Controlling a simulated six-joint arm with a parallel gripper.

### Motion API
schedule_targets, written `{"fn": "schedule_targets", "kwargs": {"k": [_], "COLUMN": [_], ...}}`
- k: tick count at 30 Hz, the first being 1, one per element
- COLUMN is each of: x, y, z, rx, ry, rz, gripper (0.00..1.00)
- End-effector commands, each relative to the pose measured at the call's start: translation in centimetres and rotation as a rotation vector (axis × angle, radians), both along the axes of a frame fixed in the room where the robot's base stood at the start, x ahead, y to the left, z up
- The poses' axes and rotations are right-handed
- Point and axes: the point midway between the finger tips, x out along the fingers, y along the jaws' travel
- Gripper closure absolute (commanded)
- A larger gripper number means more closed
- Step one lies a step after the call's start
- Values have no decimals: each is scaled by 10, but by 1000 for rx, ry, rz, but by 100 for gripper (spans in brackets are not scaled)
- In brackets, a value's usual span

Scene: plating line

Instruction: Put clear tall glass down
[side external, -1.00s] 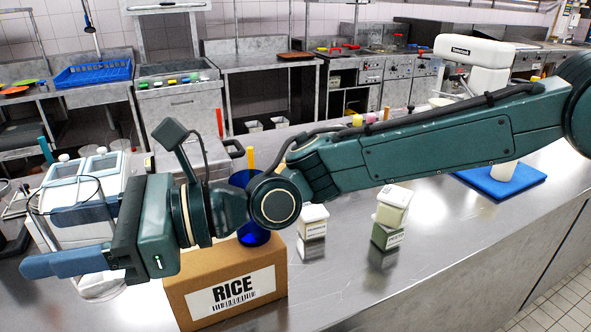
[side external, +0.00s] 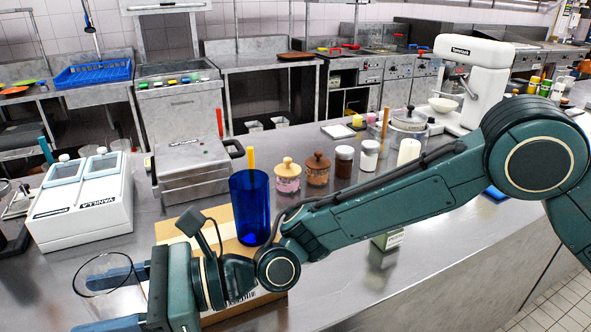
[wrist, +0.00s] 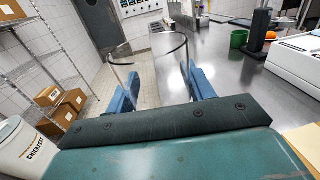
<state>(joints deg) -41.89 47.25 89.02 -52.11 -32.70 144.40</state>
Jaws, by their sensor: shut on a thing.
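The clear tall glass (side external: 103,256) shows at the lower left of the side view, its dark rim upright and its walls nearly invisible. My gripper (side external: 95,298) is shut around it with blue fingers on either side. In the wrist view the glass (wrist: 150,62) stands between the two blue fingers of my gripper (wrist: 162,92). The glass base is hidden or out of frame in both views, so I cannot tell whether it touches the counter.
A steel counter (side external: 340,225) runs below, with its edge and floor to the left in the wrist view. A vanilla-labelled white container (side external: 85,215) stands behind the glass. A cardboard box (side external: 180,228) and a blue tumbler (side external: 250,205) stand right of my gripper.

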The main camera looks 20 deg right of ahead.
Motion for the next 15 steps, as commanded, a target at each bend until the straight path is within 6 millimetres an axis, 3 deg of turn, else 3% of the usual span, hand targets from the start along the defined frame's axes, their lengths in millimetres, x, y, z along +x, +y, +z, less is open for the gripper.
{"fn": "schedule_targets", "kwargs": {"k": [9, 15], "x": [0, 0], "y": [0, 0], "z": [-60, -81], "rx": [0, 2], "ry": [2, 0], "rz": [-1, -1], "gripper": [79, 79]}}
